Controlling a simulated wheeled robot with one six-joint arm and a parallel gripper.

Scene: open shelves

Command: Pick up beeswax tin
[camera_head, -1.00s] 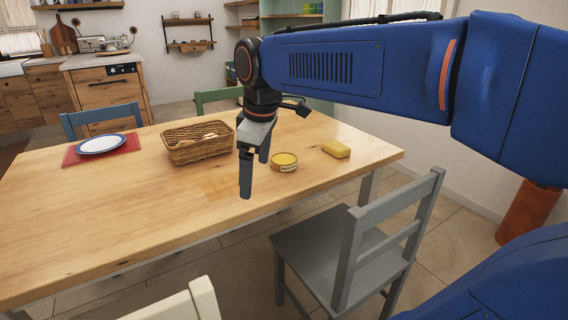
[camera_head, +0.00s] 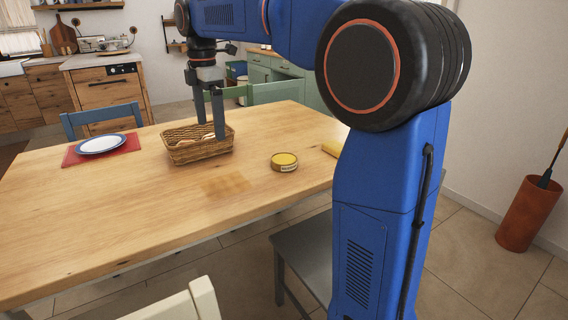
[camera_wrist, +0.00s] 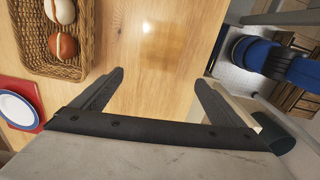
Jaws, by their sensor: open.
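The beeswax tin (camera_head: 284,163) is a low round tin with a yellow lid and a pale label on its side. It stands upright on the wooden table, near the right end. My gripper (camera_head: 211,130) is open and empty, pointing down to the left of the tin and higher up, over or near the wicker basket in the head view. In the wrist view the two fingers (camera_wrist: 159,78) are spread apart with bare table between them. The tin does not show in the wrist view.
A wicker basket (camera_head: 172,155) with bread rolls (camera_wrist: 62,45) stands beside the gripper. A yellow block (camera_head: 331,147) is partly hidden by my arm. A plate (camera_head: 101,144) lies on a red mat (camera_head: 130,147). Chairs surround the table (camera_head: 120,215); its front is clear.

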